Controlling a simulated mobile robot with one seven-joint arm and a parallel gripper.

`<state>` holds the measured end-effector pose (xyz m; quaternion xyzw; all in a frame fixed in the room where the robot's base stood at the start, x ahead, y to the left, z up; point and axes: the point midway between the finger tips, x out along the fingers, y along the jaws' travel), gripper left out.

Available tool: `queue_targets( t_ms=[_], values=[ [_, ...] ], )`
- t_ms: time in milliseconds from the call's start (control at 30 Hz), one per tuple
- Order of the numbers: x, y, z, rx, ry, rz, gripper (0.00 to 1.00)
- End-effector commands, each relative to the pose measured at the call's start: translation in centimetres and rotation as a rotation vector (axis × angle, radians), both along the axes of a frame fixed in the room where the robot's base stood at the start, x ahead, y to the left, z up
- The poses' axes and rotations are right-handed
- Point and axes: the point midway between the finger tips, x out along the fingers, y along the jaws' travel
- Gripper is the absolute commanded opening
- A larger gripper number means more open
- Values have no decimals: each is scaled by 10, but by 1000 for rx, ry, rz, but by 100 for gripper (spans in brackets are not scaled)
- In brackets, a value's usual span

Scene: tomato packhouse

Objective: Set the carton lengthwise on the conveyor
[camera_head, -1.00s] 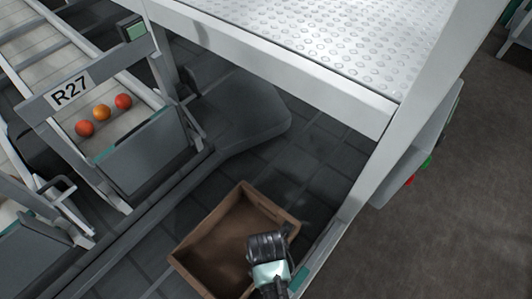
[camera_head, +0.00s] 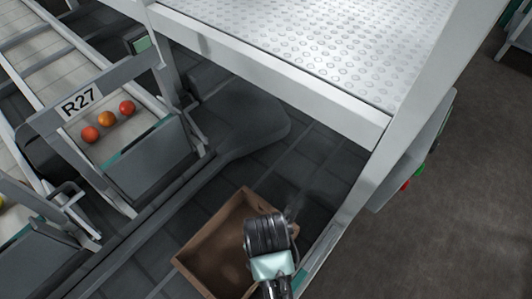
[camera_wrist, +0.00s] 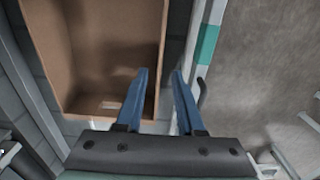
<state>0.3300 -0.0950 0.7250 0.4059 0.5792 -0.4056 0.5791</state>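The carton (camera_head: 200,257) is a brown open-topped box, empty as far as I can see. It lies low on a dark, seamed surface at the bottom middle of the head view, set at a slant, its near end cut off by the frame. In the wrist view the carton (camera_wrist: 75,55) fills the upper left. My gripper (camera_wrist: 161,72) has two blue fingers apart, one either side of the line of the carton's right wall; I cannot tell whether they reach down around it. In the head view the wrist hides the fingertips and part of the carton. I cannot tell which surface is the conveyor.
A white frame with a dimpled top (camera_head: 300,45) stands behind, its pale post (camera_head: 365,190) close right of the carton. A lane marked R27 (camera_head: 80,103) holds three tomatoes at left. Bare floor (camera_head: 460,200) lies right, beyond a box with red and green buttons.

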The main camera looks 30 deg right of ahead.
Motion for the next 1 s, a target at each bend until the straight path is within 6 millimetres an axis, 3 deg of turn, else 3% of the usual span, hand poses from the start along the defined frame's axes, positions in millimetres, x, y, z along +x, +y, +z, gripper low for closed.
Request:
queue_targets(
  t_ms=[367, 467, 567, 667, 700, 767, 800, 867, 900, 967, 1000],
  values=[
    [1, 0, 10, -1, -5, -3, 37],
    [19, -2, 20, -17, -64, -47, 37],
    [63, -6, 51, -42, -227, -170, 37],
    [126, -7, 109, -25, -489, -362, 37],
    [151, -6, 140, 5, -609, -446, 37],
    [183, -2, 190, 78, -785, -569, 37],
    [200, 2, 225, 145, -898, -646, 37],
    [220, 10, 281, 271, -1060, -751, 37],
    [229, 16, 319, 373, -1160, -812, 37],
    [236, 27, 378, 551, -1296, -891, 37],
    [236, 34, 417, 686, -1376, -935, 37]
  ],
)
